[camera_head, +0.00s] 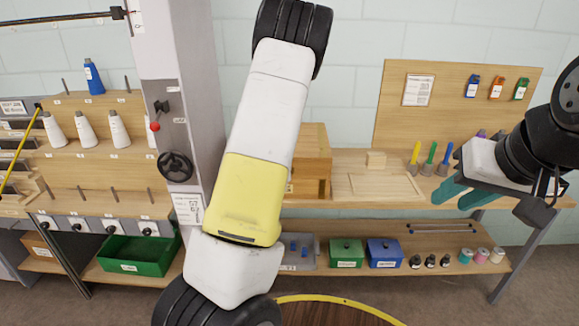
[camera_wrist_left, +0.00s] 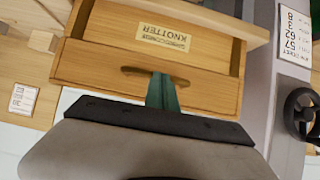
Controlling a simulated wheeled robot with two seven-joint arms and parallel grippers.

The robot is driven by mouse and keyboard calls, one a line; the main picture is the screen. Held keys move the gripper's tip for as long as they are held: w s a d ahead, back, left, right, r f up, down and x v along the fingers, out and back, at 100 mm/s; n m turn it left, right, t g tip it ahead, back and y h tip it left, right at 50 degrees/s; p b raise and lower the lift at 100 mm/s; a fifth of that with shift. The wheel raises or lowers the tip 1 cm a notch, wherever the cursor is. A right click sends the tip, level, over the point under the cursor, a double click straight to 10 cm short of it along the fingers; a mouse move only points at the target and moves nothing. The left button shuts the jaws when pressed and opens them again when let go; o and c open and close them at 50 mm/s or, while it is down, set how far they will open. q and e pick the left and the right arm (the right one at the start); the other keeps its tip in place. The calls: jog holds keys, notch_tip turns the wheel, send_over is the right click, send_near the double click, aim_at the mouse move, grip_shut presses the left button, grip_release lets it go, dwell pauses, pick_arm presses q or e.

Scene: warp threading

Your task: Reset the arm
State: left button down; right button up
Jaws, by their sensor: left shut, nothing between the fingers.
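My left arm (camera_head: 252,150) rises through the middle of the head view, and its gripper is out of that view. In the left wrist view my left gripper (camera_wrist_left: 163,92) has its teal fingers together, with nothing between them. The fingertips appear near the dark handle of a wooden box (camera_wrist_left: 85,70) labelled KNOTTER, seen upside down; contact cannot be told. The same box (camera_head: 313,160) is partly hidden behind my left arm in the head view. My right gripper (camera_head: 460,194) is at the right, its teal fingers apart and empty, in front of the wooden bench.
A grey column (camera_head: 190,90) with a black handwheel (camera_head: 175,166) stands left of my left arm. White cones (camera_head: 86,130) stand on the left rack above a green bin (camera_head: 135,255). Green (camera_head: 346,252) and blue boxes (camera_head: 384,252) sit on the lower shelf.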

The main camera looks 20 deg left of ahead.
pick_arm(q)
jog(key=s+d+r+m+g+h, duration=0.1)
jog(key=s+d+r+h, duration=0.1)
jog(key=s+d+r, duration=0.5)
jog(key=s+d+r+g+h, duration=0.2)
jog(key=s+d+r+h, duration=0.15)
jog(key=s+r, duration=0.7)
jog(key=s+d+r+m, duration=0.1)
jog(key=s+r, duration=0.2)
jog(key=s, duration=0.4)
jog(key=s+d+r+m+g, duration=0.1)
jog(key=s+d+r, duration=0.1)
jog(key=s, duration=0.5)
jog(key=shift+s+d+r+m+g, duration=0.15)
jog(key=shift+s+r+m+g, duration=0.15)
jog(key=shift+r, duration=0.1)
jog(key=shift+y, duration=0.25)
